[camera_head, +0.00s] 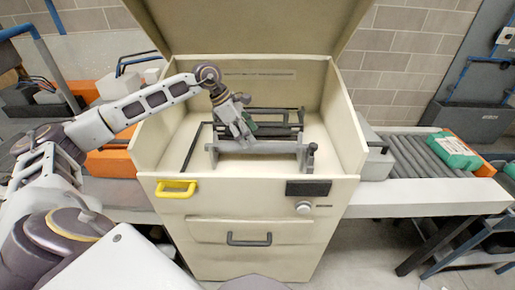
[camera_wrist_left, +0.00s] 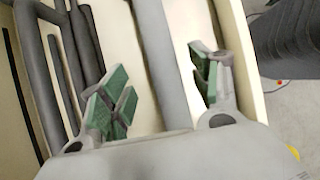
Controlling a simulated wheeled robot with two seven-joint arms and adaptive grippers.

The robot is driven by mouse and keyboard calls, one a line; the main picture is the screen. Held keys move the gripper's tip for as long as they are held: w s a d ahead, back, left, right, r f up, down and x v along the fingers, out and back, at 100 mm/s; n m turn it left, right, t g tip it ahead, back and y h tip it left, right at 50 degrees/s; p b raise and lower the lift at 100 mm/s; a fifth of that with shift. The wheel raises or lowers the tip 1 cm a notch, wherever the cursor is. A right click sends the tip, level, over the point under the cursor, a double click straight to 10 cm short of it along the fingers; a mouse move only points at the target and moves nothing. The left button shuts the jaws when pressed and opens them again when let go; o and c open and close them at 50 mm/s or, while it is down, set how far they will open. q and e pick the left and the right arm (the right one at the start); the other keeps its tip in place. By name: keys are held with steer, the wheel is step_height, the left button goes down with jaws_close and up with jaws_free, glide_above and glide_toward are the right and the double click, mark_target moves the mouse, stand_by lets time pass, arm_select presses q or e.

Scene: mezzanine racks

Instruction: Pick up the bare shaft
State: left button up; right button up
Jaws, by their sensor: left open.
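My left gripper (camera_head: 245,132) reaches down into the open cream cabinet, over a grey fixture with bars across it. In the left wrist view the left gripper (camera_wrist_left: 160,88) is open, its green-padded fingers apart. A plain, smooth grey shaft (camera_wrist_left: 163,62) runs between the fingers, with a visible space to the pads on each side; it looks like the bare shaft. In the head view the gripper partly hides the bars, and I cannot tell them apart with certainty. My right gripper is not in view.
The cabinet (camera_head: 145,150) has side walls and a raised lid around the fixture. Other dark bars (camera_wrist_left: 62,70) lie left of the gripper in the wrist view. A yellow handle (camera_head: 176,188) is on the front. A roller conveyor (camera_head: 418,158) with a green box (camera_head: 453,150) stands at right.

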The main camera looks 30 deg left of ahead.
mark_target(258, 147)
arm_select(q)
steer(key=shift+w+d+f, duration=0.1)
steer(key=shift+d+f, duration=0.1)
steer(key=shift+f, duration=0.15)
steer(key=p+x, duration=0.1)
steer(key=x, duration=0.2)
steer(key=shift+d+f, duration=0.2)
steer(key=shift+f, duration=0.05)
steer(key=shift+w+d+f, duration=0.1)
steer(key=shift+w+f, duration=0.05)
steer(key=shift+f, duration=0.2)
jaws_close()
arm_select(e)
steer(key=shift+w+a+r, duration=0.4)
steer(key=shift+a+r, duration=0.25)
